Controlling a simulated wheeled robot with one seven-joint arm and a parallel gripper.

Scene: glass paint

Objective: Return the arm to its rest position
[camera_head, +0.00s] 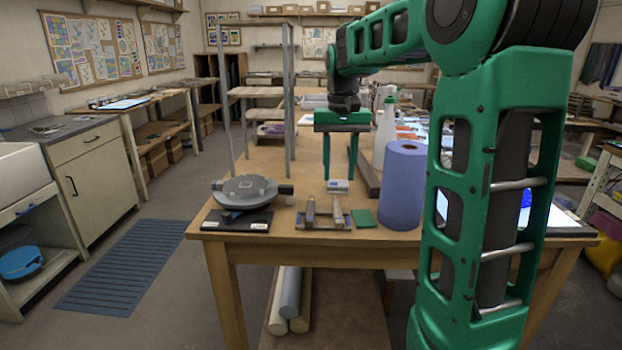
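My green arm (497,180) rises at the right of the view and bends over the wooden table (262,238). My gripper (339,176) points down above the table, with its two green fingers apart. Nothing shows between the fingers. A small white and grey block (338,186) appears just below the fingertips; I cannot tell the gap between them.
A grey turntable-like device (245,188) stands at the table's left front. A wooden holder (323,215), a green pad (363,218), a blue-purple paper roll (402,184) and a white spray bottle (386,125) stand close to the gripper. A shelf rack (256,92) rises behind.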

